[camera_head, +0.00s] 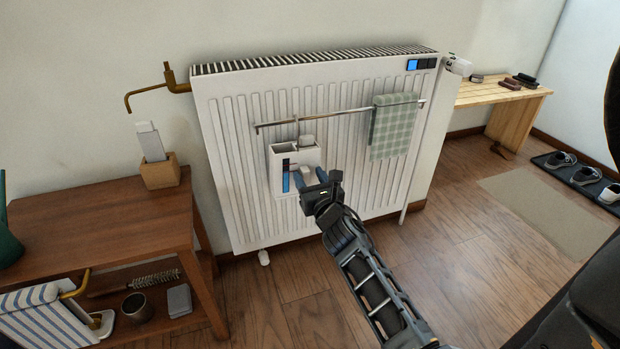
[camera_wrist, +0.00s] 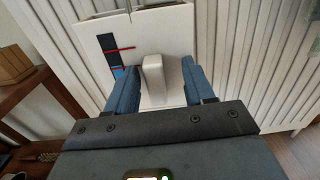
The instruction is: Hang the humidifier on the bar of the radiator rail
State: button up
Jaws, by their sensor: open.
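The humidifier (camera_head: 290,168) is a white box with a blue level strip and red marks. It is at the radiator's front, just below the rail bar (camera_head: 345,113), and a thin hook rises from it to the bar. The wrist view shows the humidifier (camera_wrist: 178,28) close up, with a pale upright tab (camera_wrist: 153,77) between my fingers. My gripper (camera_head: 308,180) is open in front of the humidifier's lower part, and its blue fingers (camera_wrist: 155,90) stand either side of the tab with gaps. Whether the hook bears the weight is too small to tell.
A green checked towel (camera_head: 394,126) hangs on the bar's right part. The white radiator (camera_head: 235,200) stands against the wall. A brown pipe (camera_head: 150,90) juts out at its left. A wooden shelf table (camera_head: 100,220) stands at lower left, a bench (camera_head: 490,95) at right.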

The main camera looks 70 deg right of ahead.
jog(key=shift+f, duration=0.15)
jog(key=b+v, duration=0.1)
jog(key=v, duration=0.6)
jog(key=shift+s+a, duration=0.25)
jog(key=shift+s, duration=0.05)
